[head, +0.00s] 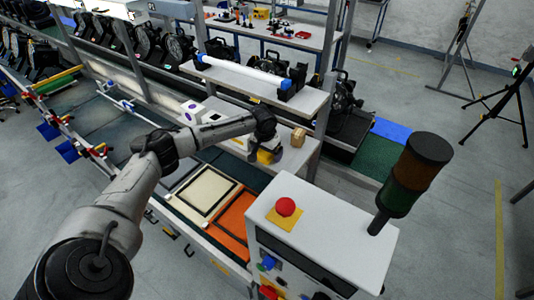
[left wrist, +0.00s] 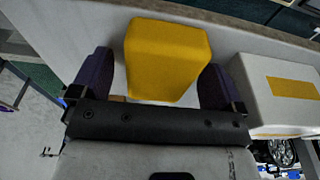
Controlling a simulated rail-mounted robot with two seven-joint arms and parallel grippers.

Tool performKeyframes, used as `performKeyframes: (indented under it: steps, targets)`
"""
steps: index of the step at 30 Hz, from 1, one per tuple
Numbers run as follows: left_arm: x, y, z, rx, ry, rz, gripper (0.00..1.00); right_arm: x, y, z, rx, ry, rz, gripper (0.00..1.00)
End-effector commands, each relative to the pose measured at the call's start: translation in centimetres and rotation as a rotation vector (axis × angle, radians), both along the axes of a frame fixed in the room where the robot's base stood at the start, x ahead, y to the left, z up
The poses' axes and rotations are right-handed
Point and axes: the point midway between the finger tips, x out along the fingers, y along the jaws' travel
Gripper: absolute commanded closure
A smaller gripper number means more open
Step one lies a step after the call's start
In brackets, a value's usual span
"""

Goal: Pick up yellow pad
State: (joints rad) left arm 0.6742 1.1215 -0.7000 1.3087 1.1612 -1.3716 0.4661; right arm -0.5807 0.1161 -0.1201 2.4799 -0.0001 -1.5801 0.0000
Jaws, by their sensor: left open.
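The yellow pad (left wrist: 167,55) is a thick yellow block on a pale surface in the left wrist view. It sits between the two dark purple fingers of my left gripper (left wrist: 157,75). The gripper is open, with a small gap showing at the pad's left side; contact on the right side is hard to judge. In the head view my left gripper (head: 265,148) points down at the white bench, and a bit of the yellow pad (head: 265,157) shows under it. My right gripper is not in view.
A white box with a yellow patch (left wrist: 285,88) stands right of the gripper in the wrist view. A small tan box (head: 298,137) is right of the gripper in the head view. A control box with a red button (head: 285,207) and a signal lamp (head: 415,175) stand in front.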

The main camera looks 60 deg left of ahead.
Motion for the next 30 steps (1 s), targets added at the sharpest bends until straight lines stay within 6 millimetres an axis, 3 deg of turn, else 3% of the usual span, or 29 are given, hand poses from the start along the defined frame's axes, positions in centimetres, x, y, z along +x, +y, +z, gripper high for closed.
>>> performKeyframes:
  steps: [17, 30]
  targets:
    - [-0.02, 0.01, -0.17, -0.001, 0.001, 0.001, 0.06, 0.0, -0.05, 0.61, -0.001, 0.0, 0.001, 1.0]
    - [-0.02, 0.03, -0.23, 0.001, 0.0, 0.001, 0.48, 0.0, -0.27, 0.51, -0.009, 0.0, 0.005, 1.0]
